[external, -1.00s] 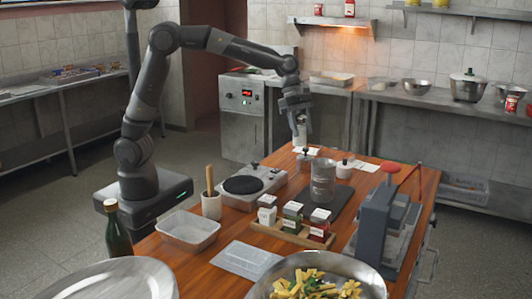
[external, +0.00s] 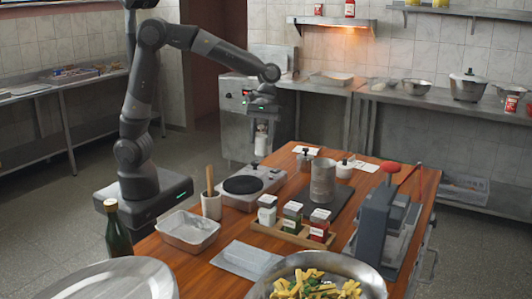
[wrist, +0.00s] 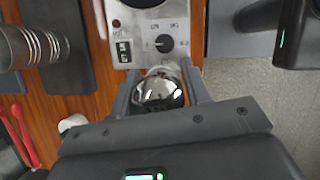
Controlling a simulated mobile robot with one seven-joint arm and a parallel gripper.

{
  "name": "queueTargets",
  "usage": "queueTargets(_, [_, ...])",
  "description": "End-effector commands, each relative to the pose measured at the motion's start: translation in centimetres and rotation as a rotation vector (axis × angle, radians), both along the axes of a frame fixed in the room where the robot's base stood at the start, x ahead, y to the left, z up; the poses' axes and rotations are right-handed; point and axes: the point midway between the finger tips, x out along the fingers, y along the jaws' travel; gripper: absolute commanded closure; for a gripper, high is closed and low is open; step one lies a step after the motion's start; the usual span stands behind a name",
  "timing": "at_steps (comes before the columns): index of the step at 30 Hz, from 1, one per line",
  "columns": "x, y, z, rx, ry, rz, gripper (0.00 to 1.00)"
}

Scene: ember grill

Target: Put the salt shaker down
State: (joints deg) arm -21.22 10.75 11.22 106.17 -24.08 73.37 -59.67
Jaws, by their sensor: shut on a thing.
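My gripper (external: 261,126) is shut on the salt shaker (external: 261,146), a pale body that hangs upright below the fingers. In the wrist view, its shiny metal top (wrist: 160,90) sits between my two fingers (wrist: 160,100). In the external view, the shaker appears behind the hot plate (external: 243,186), near the far left edge of the wooden table (external: 225,246). In the wrist view, it is beside the hot plate's knob panel (wrist: 150,32), with floor to the right. Its underside is hidden in the wrist view, and I cannot tell its exact height.
A grey cylinder (external: 322,181) stands on a dark board (external: 343,207). A wooden rack (external: 290,236) holds several spice jars. Small lidded pots (external: 345,170) and white cards (external: 366,167) occupy the far end.

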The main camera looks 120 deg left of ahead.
Motion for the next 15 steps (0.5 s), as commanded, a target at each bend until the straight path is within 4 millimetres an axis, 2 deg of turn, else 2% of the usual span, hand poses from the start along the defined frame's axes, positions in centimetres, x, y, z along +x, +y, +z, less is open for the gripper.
queueTargets(3, [0.3,2.8,-1.7,-0.001,0.003,0.004,0.86])
queueTargets(6, [0.4,4.6,-2.8,-0.001,0.002,0.005,0.86])
queueTargets(10, [0.5,5.9,-3.5,-0.001,0.000,0.003,0.86])
queueTargets(15, [0.6,6.2,-4.4,-0.001,0.000,0.001,0.86])
